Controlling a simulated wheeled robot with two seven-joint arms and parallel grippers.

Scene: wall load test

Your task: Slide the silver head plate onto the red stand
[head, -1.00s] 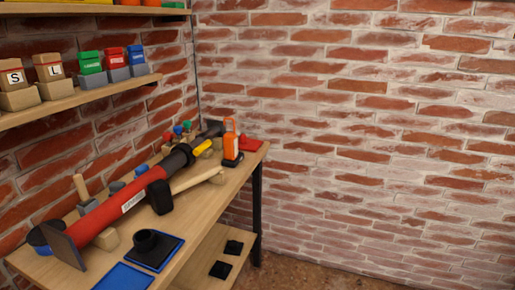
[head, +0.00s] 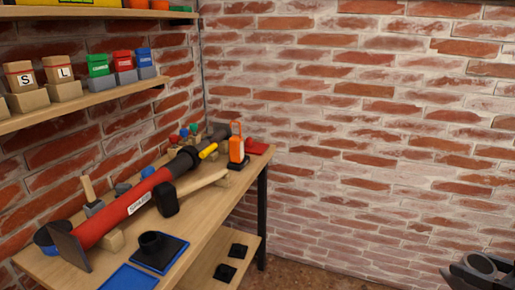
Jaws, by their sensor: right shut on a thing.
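My right gripper (head: 478,272) is at the lower right corner, partly cut off by the frame edge. It is dark grey and shut on a grey ring-shaped piece (head: 482,265); I cannot tell whether this is the silver head plate. My left gripper is not in view.
A long red tube tool (head: 125,205) with a dark grey square plate (head: 69,248) lies along the wooden bench (head: 205,225). An orange lamp-like object (head: 237,148) stands near the far end. Shelves with boxes are at left. The brick wall side at right is clear.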

